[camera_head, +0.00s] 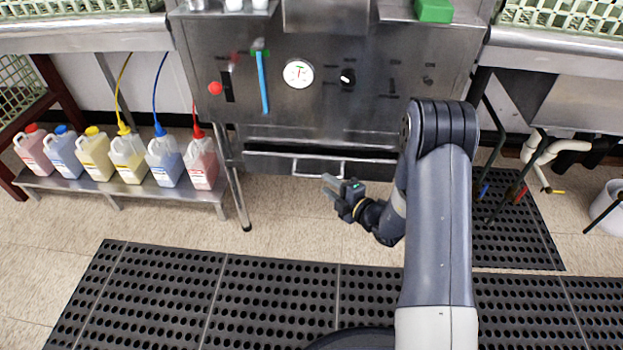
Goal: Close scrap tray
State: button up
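The scrap tray (270,166) is a dark metal drawer low in the steel dish machine, with a pale bar handle (318,175) on its front. A dark gap shows above its front edge, so it looks pulled out somewhat; how far is hard to tell. My gripper (331,187) is just below and right of the handle's middle, in front of the tray. Its fingers point up and left toward the handle. They look apart from the handle, but contact cannot be ruled out. The finger gap is too small to make out. My arm hides the tray's right end.
A low shelf (115,184) with several chemical jugs stands at the left. The machine's leg (238,195) is left of the tray. Black perforated mats (270,290) cover the floor. Pipes and a white bucket (608,205) are at the right. The floor before the tray is clear.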

aim_at(316, 177)
jog(key=b+x, duration=0.1)
jog(key=x, duration=0.5)
jog(key=shift+w+a, duration=0.1)
jog(key=shift+w, duration=0.05)
grip_shut()
dwell(0.4)
